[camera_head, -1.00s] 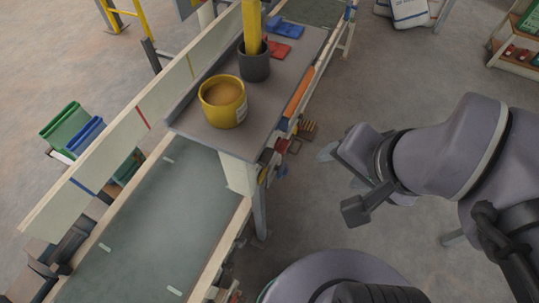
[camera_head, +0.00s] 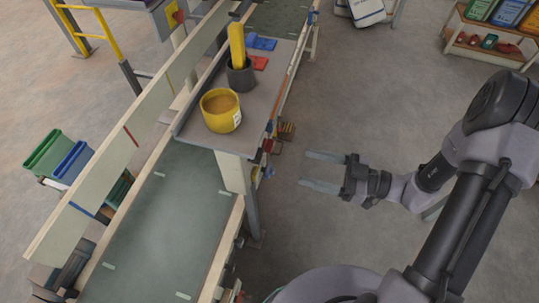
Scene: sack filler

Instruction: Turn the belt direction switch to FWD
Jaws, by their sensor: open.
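My gripper (camera_head: 322,171) is open and empty. Its two fingers point left, over bare floor to the right of the conveyor. Small coloured controls show along the conveyor's right side below the grey shelf: a red one (camera_head: 268,146) and a blue one (camera_head: 269,172). They are small and seen edge-on, so I cannot tell which is the belt direction switch, and no FWD marking can be read. A gap of floor lies between my fingertips and these controls.
The conveyor belt (camera_head: 165,225) runs from lower left to the top. On the grey shelf (camera_head: 271,92) stand a yellow cup (camera_head: 221,111) and a dark holder (camera_head: 240,78). Green (camera_head: 45,153) and blue (camera_head: 73,162) bins stand left.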

